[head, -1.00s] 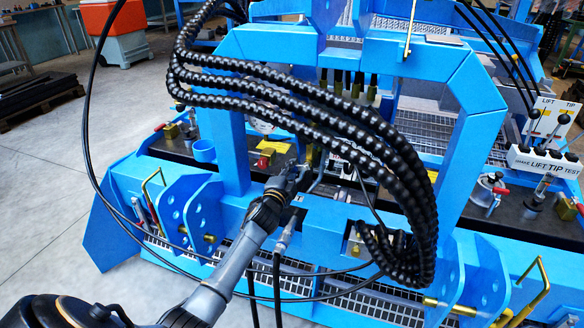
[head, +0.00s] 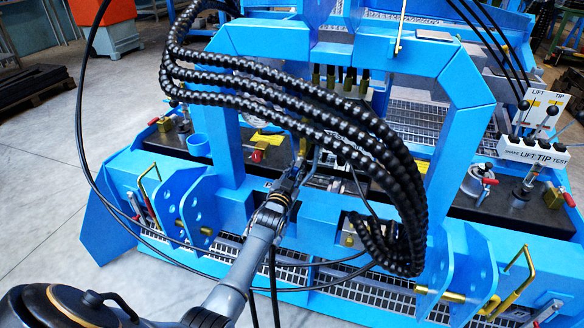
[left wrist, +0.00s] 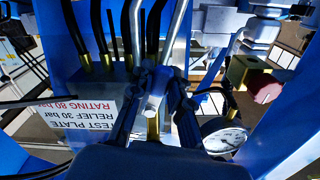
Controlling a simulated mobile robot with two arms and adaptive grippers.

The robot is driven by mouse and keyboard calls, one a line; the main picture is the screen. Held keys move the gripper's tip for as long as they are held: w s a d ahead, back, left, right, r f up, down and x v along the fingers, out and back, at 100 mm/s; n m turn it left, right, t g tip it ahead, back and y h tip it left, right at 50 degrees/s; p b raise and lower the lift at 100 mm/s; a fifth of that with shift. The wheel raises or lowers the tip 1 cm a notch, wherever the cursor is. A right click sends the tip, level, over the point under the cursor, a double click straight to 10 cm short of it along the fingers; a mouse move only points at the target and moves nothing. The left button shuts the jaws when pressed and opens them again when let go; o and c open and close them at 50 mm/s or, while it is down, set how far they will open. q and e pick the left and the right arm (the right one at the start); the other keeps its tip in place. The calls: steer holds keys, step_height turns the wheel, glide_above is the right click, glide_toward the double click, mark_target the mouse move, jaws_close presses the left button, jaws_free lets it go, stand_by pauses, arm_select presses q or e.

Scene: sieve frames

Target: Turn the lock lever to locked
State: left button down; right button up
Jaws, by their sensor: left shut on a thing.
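My left gripper (head: 299,168) reaches in under the black hoses at the middle of the blue frame in the head view. In the left wrist view its dark fingers (left wrist: 156,118) are shut on a bright metal lever (left wrist: 153,101), with a brass part below it. This looks like the lock lever, but no lock marking is readable. In the head view hoses and the gripper hide most of the lever. My right gripper is not in view.
Thick ribbed black hoses (head: 290,93) loop close over my left gripper. The blue frame (head: 225,150) stands around it. In the left wrist view a white test plate (left wrist: 82,125) is at left and a round gauge (left wrist: 224,137) at right, close to the fingers.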

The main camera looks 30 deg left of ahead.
arm_select(q)
steer(key=shift+w+d+f+n+p, duration=0.1)
steer(key=shift+d+n+p, duration=0.2)
steer(key=shift+n, duration=0.55)
steer(key=shift+w+d+f+n+p, duration=0.15)
steer(key=shift+d+n, duration=0.2)
steer(key=shift+n, duration=0.5)
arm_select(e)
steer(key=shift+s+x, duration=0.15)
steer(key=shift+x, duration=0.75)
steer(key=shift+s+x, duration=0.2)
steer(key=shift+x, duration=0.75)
arm_select(q)
steer(key=shift+s, duration=0.1)
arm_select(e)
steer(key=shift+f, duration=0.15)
arm_select(q)
steer(key=c, duration=1.2)
jaws_free()
steer(key=shift+r, duration=0.1)
steer(key=v, duration=1.2)
steer(key=shift+d, duration=0.1)
